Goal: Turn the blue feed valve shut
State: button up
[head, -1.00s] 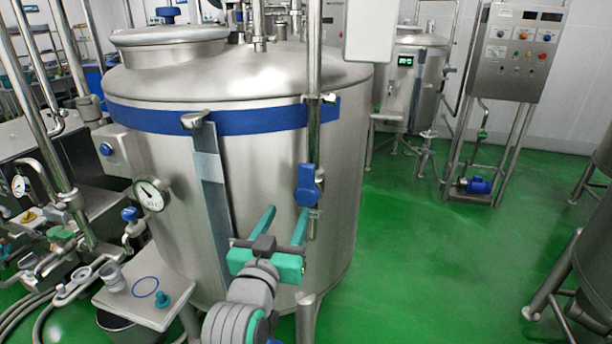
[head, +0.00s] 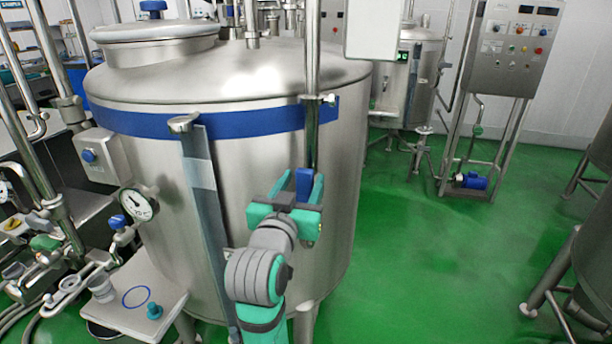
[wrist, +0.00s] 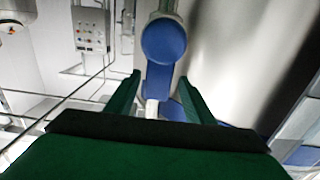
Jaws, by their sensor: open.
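The blue feed valve (head: 304,182) is on the vertical pipe in front of the big steel tank (head: 245,170). In the wrist view its round blue body (wrist: 164,42) is at the top middle, with a narrower blue part below it between my fingertips. My gripper (head: 301,177) is open, with one green finger on each side of the valve in the head view. The fingers also show in the wrist view (wrist: 160,78), with gaps beside the valve's lower part. I cannot tell whether either finger touches it. My gripper hides the lower part of the valve in the head view.
A pressure gauge (head: 139,204) and a small side table (head: 165,318) stand at the tank's left. A flat vertical strip (head: 205,220) runs down the tank's front. A control panel (head: 515,45) is at the back right. The green floor (head: 430,260) at right is clear.

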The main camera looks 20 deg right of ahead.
jog(key=shift+x, duration=0.85)
jog(key=shift+s+a, duration=0.1)
jog(key=shift+a, duration=0.05)
jog(key=shift+s, duration=0.1)
jog(key=c, duration=0.3)
jog(key=shift+s+d, duration=0.2)
jog(key=shift+d, duration=0.15)
grip_shut()
jog(key=shift+w+a, duration=0.1)
jog(key=shift+a, duration=0.1)
